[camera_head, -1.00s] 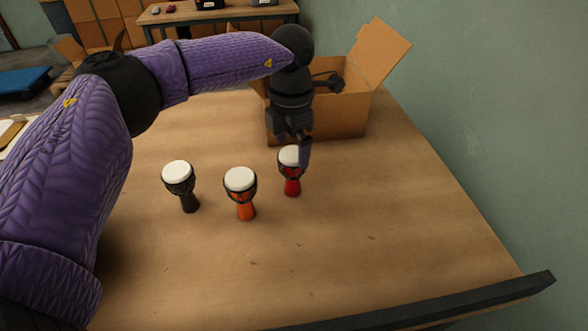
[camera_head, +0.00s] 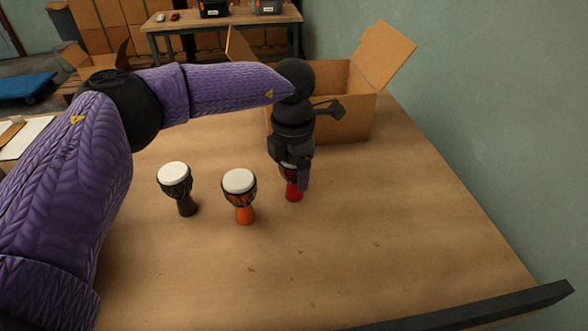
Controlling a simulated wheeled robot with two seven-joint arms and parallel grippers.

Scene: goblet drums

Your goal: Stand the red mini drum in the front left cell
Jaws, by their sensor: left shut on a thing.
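The red mini drum (camera_head: 293,192) stands upright on the table to the right of the other drums. My left gripper (camera_head: 291,172) has come down over it from above and is shut on its upper part, hiding most of its head. The open cardboard box (camera_head: 345,125) stands behind the gripper, and its inside is mostly hidden, so I cannot make out any cells. My right gripper does not show.
An orange-red drum (camera_head: 240,194) and a black drum (camera_head: 178,187), both with white heads, stand upright to the left of the red one. The front of the table (camera_head: 330,265) is clear. A green wall (camera_head: 500,120) runs along the right.

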